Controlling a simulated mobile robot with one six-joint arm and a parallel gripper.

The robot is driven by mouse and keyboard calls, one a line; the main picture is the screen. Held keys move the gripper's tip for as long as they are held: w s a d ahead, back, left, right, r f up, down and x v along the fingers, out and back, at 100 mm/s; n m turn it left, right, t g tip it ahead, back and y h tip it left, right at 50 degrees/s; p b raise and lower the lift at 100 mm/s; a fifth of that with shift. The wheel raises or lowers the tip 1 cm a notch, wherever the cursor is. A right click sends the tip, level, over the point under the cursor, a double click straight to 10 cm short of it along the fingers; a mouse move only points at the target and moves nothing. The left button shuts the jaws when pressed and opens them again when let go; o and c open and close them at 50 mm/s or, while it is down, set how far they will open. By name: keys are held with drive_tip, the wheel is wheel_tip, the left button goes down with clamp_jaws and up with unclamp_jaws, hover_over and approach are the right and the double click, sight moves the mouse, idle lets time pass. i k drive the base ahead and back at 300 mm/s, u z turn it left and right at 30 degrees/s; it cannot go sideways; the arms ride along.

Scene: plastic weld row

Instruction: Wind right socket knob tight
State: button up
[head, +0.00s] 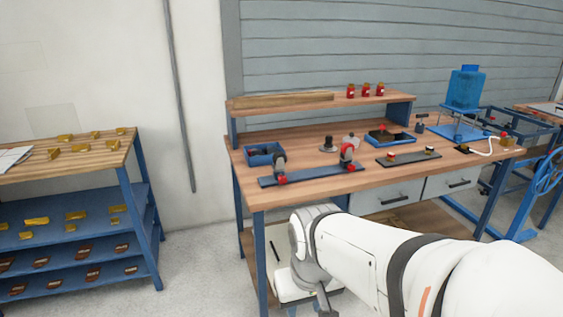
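A long dark blue plate (312,176) lies near the front edge of the wooden workbench. My arm reaches in from the lower right and bends down in front of the bench. My gripper's fingertips do not show.
On the bench, a blue bin (264,154) stands left of the fixtures. A dark plate with small yellow pieces (408,158), a blue tray (390,138) and a blue tank (465,90) are to the right. Red jars (366,90) stand on the upper shelf. A blue rack (75,215) is at left.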

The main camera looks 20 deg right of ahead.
sight(351, 167)
drive_tip(key=z, duration=0.15)
drive_tip(key=i, duration=0.95)
drive_tip(key=u, duration=0.05)
